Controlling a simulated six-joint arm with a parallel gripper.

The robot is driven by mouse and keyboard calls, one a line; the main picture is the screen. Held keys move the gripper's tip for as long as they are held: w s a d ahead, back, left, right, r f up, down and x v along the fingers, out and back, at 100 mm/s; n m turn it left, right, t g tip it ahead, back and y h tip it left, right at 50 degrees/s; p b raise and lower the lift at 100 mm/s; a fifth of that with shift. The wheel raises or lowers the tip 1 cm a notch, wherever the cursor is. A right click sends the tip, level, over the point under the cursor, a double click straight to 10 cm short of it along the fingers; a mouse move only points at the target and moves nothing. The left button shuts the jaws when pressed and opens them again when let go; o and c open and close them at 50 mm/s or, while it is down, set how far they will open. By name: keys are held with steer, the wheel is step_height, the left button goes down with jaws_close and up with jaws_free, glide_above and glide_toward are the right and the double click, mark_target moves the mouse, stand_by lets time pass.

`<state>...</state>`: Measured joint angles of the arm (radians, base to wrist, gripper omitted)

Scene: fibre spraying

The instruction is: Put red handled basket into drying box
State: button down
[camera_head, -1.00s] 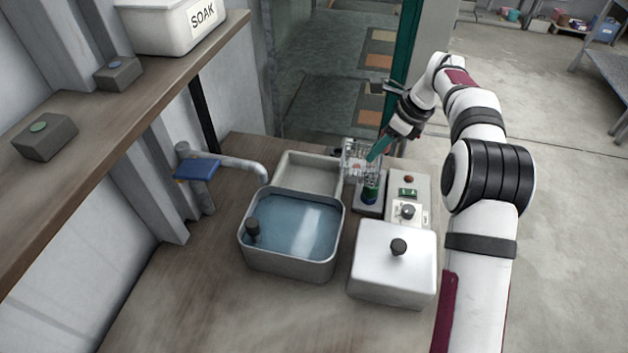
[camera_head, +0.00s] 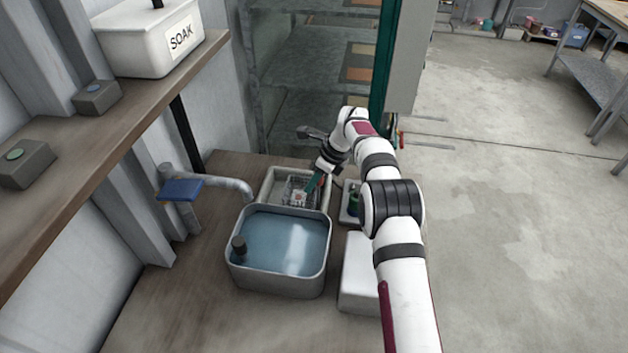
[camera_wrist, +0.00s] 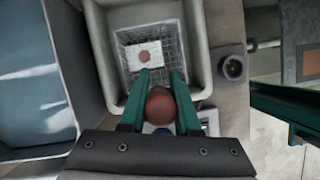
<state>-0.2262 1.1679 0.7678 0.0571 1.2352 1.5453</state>
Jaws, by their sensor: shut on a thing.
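The wire basket (camera_head: 291,188) hangs in or just above the pale shallow tray (camera_head: 268,187); I cannot tell whether it touches the bottom. In the wrist view the basket (camera_wrist: 172,45) shows inside the tray's walls, with a white card bearing a red-brown dot in it. My gripper (camera_head: 310,188) has teal fingers, shut on the basket's round red handle (camera_wrist: 160,107). A tall glazed cabinet with shelves (camera_head: 310,70) and a teal edge stands behind the table; I cannot tell whether it is the drying box.
A SOAK container (camera_head: 150,40) sits on the left shelf.

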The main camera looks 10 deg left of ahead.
steer(key=shift+f, duration=0.1)
steer(key=c, duration=0.6)
jaws_free()
steer(key=v, duration=1.2)
steer(key=s+d+r+n+h, duration=0.1)
steer(key=s+d+r+n, duration=0.35)
steer(key=s+r, duration=0.45)
steer(key=s+d+f+n, duration=0.1)
steer(key=s+d+n, duration=0.1)
steer(key=s, duration=0.9)
steer(key=s+d+f+n+g+h, duration=0.1)
steer(key=s+n, duration=0.4)
steer(key=s, duration=0.6)
steer(key=s+d+f+n, duration=0.3)
steer(key=s+d+n, duration=0.1)
steer(key=s, duration=0.7)
steer(key=shift+s+d+h, duration=0.3)
steer(key=shift+s+d, duration=0.1)
steer(key=shift+d, duration=0.3)
